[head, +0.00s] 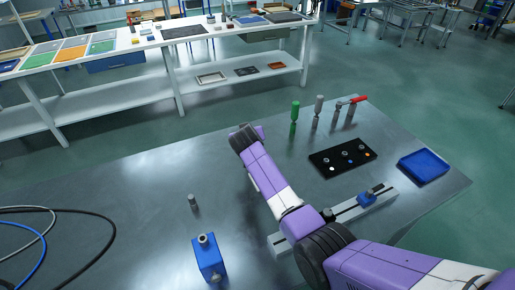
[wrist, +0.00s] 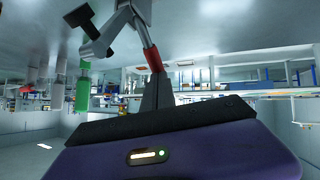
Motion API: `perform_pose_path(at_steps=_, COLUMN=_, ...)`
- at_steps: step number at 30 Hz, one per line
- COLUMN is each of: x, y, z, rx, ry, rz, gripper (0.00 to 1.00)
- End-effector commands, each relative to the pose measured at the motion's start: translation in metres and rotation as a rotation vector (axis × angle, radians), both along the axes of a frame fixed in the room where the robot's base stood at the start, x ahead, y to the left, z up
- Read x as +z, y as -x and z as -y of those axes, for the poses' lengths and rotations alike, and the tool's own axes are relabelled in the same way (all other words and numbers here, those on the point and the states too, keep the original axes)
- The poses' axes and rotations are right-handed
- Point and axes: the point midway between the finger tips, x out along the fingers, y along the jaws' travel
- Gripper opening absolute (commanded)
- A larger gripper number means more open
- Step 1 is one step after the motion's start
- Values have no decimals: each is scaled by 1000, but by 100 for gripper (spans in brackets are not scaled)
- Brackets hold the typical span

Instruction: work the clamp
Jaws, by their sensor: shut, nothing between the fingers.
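My gripper (wrist: 157,80) is shut and empty. Its tips overlap the handle's end in the picture; I cannot tell whether they touch.
A black panel (head: 325,165), a blue tray (head: 423,166), a rail (head: 375,205) and a blue box (head: 209,260) are on the table. Cables lie at left.

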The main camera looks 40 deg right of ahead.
Motion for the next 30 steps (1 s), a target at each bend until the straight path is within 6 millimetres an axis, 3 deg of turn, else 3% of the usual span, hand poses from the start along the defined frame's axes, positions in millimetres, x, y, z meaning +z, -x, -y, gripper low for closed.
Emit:
perform_pose_path(at_steps=8, x=-11, y=-11, z=3, rx=0, ry=-51, rz=-177, gripper=0)
perform_pose_path(at_steps=30, x=-18, y=-15, z=6, rx=-3, ry=-49, rz=-170, gripper=0)
